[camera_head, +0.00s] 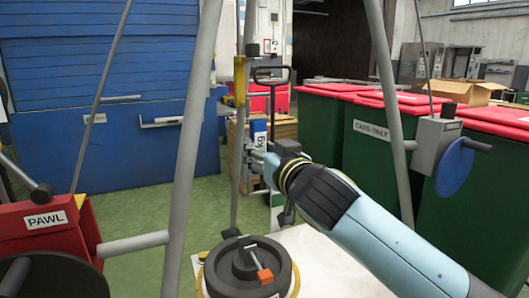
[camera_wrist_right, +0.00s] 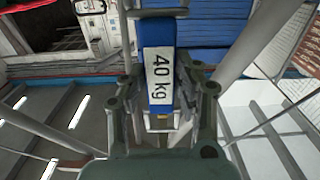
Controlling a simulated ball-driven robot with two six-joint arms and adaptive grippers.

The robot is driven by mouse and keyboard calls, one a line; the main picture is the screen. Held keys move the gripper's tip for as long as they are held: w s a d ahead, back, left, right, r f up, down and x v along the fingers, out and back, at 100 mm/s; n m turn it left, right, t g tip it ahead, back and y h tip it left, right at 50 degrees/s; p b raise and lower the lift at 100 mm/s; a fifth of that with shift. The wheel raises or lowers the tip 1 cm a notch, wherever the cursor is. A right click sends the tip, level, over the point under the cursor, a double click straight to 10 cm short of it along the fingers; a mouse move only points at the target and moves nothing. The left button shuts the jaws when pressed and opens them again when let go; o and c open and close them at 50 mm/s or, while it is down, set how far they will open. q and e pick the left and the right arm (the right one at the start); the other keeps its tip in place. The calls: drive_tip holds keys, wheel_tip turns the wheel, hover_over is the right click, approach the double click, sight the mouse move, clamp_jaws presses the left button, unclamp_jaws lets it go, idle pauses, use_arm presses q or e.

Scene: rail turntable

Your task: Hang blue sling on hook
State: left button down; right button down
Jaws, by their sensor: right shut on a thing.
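The blue sling (camera_head: 259,130) is upright in my right gripper (camera_head: 258,158), with a white weight label on its face. In the right wrist view the sling (camera_wrist_right: 158,68) reads "40 kg" and stands between the fingers (camera_wrist_right: 165,100). A yellow bracket-like piece (camera_head: 240,82) hangs on the grey upright just left of and above the sling. I cannot tell for sure whether it is the hook, or whether the sling touches it. My left gripper is not in view.
Grey frame legs (camera_head: 195,130) and (camera_head: 390,110) stand on both sides of my right arm. A black round turntable piece (camera_head: 248,270) with an orange lever sits below. A red PAWL unit (camera_head: 45,222) is at left, a blue-handled crank unit (camera_head: 447,158) at right. Green bins stand behind.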

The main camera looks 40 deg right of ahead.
drive_tip(key=f+b+x, duration=0.1)
drive_tip(key=b+x, duration=0.1)
drive_tip(key=x, duration=0.6)
drive_tip(key=shift+w+d+f, duration=0.15)
drive_tip(key=shift+w+f, duration=0.1)
drive_tip(key=shift+f, duration=0.1)
idle(0.3)
idle(0.6)
drive_tip(key=c, duration=0.9)
unclamp_jaws()
drive_tip(key=v, duration=1.2)
